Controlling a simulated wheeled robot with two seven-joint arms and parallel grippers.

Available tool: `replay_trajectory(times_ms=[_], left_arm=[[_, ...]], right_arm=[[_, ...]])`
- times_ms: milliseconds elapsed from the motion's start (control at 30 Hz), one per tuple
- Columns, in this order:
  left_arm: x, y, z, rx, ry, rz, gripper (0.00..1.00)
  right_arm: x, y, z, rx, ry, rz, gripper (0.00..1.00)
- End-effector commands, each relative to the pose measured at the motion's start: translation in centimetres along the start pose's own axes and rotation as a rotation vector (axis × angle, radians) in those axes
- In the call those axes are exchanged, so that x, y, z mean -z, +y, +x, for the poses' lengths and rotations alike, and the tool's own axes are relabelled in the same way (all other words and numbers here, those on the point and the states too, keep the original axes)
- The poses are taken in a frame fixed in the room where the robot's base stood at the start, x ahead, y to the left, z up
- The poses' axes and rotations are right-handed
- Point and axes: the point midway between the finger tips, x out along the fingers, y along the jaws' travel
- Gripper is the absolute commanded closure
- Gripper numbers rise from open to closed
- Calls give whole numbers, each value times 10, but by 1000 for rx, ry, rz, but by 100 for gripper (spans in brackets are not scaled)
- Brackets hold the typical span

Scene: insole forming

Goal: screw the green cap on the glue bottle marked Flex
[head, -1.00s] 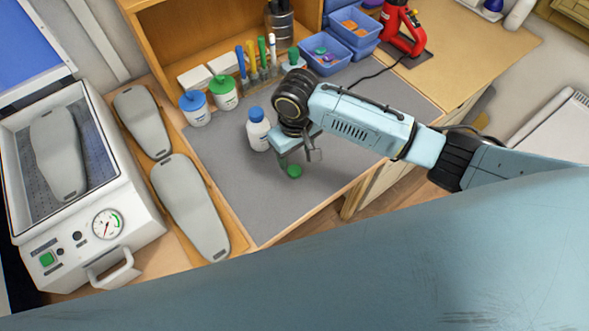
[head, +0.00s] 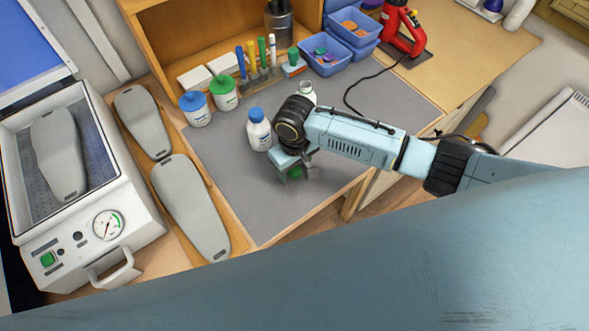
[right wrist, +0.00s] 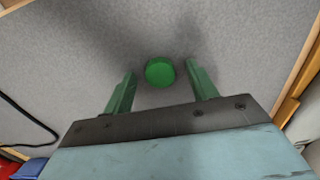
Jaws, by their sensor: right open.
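The green cap (head: 296,173) lies on the grey mat (head: 233,183) near its front edge. My right gripper (head: 296,172) is low over it and open. In the right wrist view the cap (right wrist: 160,72) sits between and just beyond the two green fingertips (right wrist: 162,80), with a gap on each side. An uncapped white bottle (head: 307,92) stands on the mat behind my right wrist, partly hidden by it. A white bottle with a blue cap (head: 259,130) stands left of the wrist. I cannot read the labels. My left gripper is not in view.
Two glue pots, one with a blue lid (head: 194,105) and one with a green lid (head: 224,92), stand at the mat's back left. Blue bins (head: 325,58) and a red tool (head: 403,35) are behind. Grey insoles (head: 190,207) lie at left.

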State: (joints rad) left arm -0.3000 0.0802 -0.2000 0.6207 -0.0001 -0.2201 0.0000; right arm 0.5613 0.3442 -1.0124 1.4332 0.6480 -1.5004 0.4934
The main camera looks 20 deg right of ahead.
Motion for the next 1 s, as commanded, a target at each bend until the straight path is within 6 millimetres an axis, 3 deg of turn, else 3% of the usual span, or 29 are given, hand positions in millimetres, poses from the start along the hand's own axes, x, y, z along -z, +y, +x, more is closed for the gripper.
replay_trajectory(times_ms=[167, 533, 833, 1000], left_arm=[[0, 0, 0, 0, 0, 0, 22], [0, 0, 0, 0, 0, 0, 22], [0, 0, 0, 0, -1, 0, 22], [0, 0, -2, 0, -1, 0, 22]], right_arm=[[0, 0, 0, 0, 0, 0, 43], [0, 0, 0, 0, 0, 0, 90], [0, 0, -2, 0, 0, 0, 90], [1, 0, -24, 0, 3, 0, 90]])
